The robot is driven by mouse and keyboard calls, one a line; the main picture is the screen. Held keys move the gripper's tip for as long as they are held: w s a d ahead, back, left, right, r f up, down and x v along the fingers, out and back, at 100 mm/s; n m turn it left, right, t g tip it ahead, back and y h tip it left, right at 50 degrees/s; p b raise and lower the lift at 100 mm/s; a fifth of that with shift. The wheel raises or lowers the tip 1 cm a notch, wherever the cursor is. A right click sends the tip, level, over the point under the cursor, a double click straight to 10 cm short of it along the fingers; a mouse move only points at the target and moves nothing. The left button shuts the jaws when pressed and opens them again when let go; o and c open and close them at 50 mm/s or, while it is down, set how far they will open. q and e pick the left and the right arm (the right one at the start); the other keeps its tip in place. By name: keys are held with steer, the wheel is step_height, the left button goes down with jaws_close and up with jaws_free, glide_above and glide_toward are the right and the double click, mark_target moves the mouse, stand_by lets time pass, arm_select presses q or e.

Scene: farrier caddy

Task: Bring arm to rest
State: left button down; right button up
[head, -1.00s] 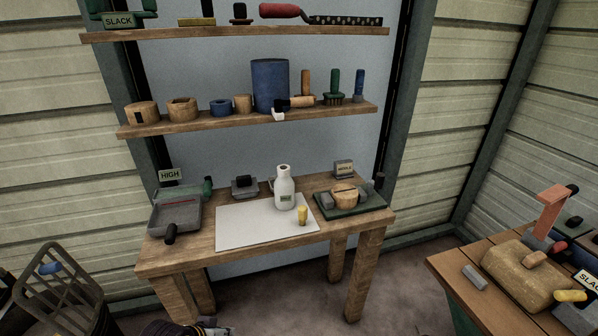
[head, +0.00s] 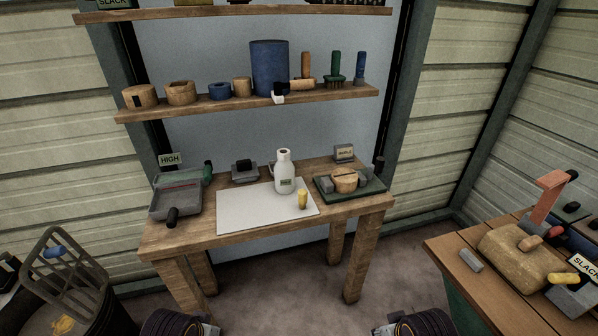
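Part of my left arm (head: 178,324) shows at the bottom edge, left of centre, as a dark rounded link with a grey piece. Part of my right arm (head: 418,323) shows at the bottom edge, right of centre, in the same way. Both are low in front of the wooden table (head: 190,245) and look apart from it. The fingers of both grippers are out of view, so nothing held by them can be seen.
A black basket (head: 75,275) stands left, a bench (head: 450,270) right. Floor (head: 285,290) between is clear.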

arm_select(q)
step_height(320, 180, down, 28)
steer(key=s+a+g+p, duration=0.1)
steer(key=s+a+p, duration=0.2)
steer(key=p, duration=0.1)
arm_select(e)
step_height(320, 180, down, 28)
steer(key=s+d+g, duration=0.1)
steer(key=s+d, duration=0.2)
arm_select(q)
steer(key=s+a+f+p, duration=0.2)
steer(key=s+a+f, duration=0.1)
steer(key=s+f, duration=0.4)
steer(key=s+a+f+g+y+p, duration=0.1)
steer(key=s+a+f, duration=0.3)
steer(key=s+f, duration=0.4)
steer(key=s, duration=0.4)
steer(key=shift+s+a+m+p, duration=0.2)
steer(key=shift+s+m+p, duration=0.1)
steer(key=shift+s+p, duration=0.1)
arm_select(e)
steer(key=s+d+f, duration=0.3)
steer(key=s+f, duration=0.4)
steer(key=s, duration=0.3)
steer(key=s+d+f+g+h, duration=0.1)
steer(key=s+d+f, duration=0.3)
steer(key=s+f, duration=0.4)
steer(key=shift+s+d+n, duration=0.2)
steer(key=shift+s+n, duration=0.1)
steer(key=shift+s, duration=0.65)
